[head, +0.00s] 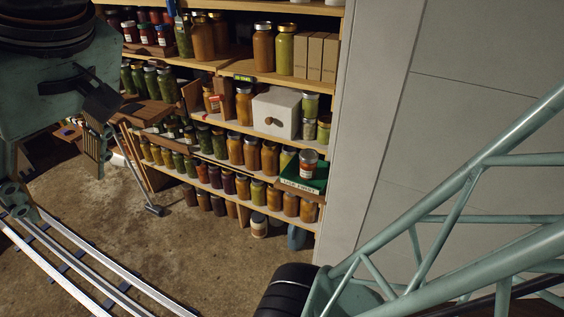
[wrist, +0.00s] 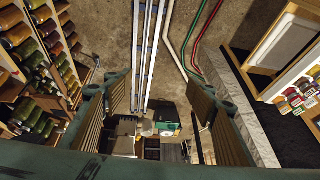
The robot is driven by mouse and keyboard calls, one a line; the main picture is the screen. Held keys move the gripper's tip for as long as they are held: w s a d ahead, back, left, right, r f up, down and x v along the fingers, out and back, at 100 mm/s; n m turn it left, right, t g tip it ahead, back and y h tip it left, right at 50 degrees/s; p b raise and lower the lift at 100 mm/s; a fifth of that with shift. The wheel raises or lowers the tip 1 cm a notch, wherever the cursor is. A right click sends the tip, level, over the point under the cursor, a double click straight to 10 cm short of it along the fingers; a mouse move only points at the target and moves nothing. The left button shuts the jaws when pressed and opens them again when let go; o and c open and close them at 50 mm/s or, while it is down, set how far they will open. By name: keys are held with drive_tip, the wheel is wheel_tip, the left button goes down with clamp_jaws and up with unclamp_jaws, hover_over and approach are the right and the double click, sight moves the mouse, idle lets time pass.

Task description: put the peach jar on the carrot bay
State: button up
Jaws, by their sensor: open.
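My gripper (wrist: 160,92) is open, with its ribbed fingers spread wide and nothing between them in the wrist view. In the head view it hangs at the upper left, apart from the shelves. A jar with orange contents, a white label and a reddish lid (head: 308,164) stands on a green crate at the right end of a lower shelf. Another orange jar with a red tag (head: 211,101) stands in a middle-shelf bay. I cannot tell which jar holds peaches. Bay labels are too small to read, so I cannot pick out the carrot bay.
The shelf unit (head: 229,71) holds rows of jars. A white box (head: 276,111) stands on the middle shelf; brown boxes (head: 316,56) stand above. The green crate (head: 303,184) has a white-lettered front. A hammer-like tool (head: 141,180) leans by the shelves. Floor rails (head: 85,262) run past.

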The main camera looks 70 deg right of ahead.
drive_tip(key=s+f+g, duration=0.1)
drive_tip(key=s+f, duration=0.2)
drive_tip(key=s, duration=0.8)
drive_tip(key=shift+s+d+f+n+g+h, duration=0.15)
drive_tip(key=shift+s+d+n+g+h, duration=0.15)
drive_tip(key=shift+s+n+g, duration=0.1)
